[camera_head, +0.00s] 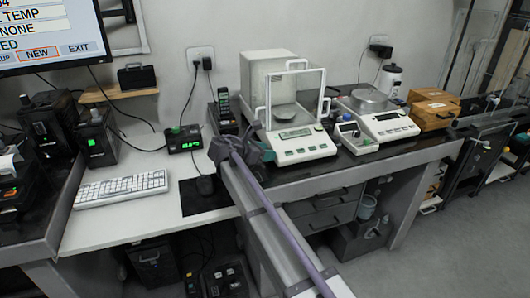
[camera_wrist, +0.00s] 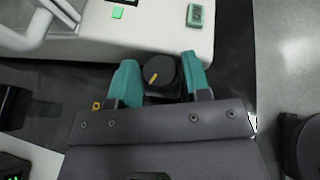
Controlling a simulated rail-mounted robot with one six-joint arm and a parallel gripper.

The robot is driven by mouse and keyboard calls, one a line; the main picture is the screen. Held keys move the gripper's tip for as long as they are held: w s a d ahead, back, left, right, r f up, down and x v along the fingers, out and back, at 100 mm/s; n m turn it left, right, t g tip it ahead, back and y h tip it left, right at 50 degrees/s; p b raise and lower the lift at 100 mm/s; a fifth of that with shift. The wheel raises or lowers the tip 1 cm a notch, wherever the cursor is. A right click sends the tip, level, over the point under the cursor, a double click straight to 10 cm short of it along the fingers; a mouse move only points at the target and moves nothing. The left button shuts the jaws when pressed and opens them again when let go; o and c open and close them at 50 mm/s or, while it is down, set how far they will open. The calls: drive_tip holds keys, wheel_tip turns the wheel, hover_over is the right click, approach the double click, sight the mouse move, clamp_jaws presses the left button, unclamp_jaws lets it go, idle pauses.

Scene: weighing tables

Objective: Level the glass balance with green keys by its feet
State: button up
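The glass balance (camera_head: 305,152) stands on the dark table in the middle of the head view, with a glass draft shield, a pan inside and green keys on its front. My gripper (camera_head: 243,150) is at its front left corner. In the wrist view the white body of the balance (camera_wrist: 165,35) fills the top, with a green key (camera_wrist: 117,12). A round black foot knob (camera_wrist: 160,72) with a yellow mark sits at its edge. My teal fingertips (camera_wrist: 160,78) are on both sides of this knob; whether they touch it cannot be told. The other feet are hidden.
A second balance (camera_head: 390,127) with a round pan and a small white device (camera_head: 350,139) stand to the right. Wooden boxes (camera_head: 433,120) are farther right. A keyboard (camera_head: 122,187) and a small green-lit display (camera_head: 184,143) lie on the lower white desk at left.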

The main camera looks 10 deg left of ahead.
drive_tip(key=shift+o, duration=1.4)
drive_tip(key=p+v, duration=0.4)
drive_tip(key=v, duration=0.6)
drive_tip(key=shift+s+a, duration=0.25)
drive_tip(key=shift+a, duration=0.1)
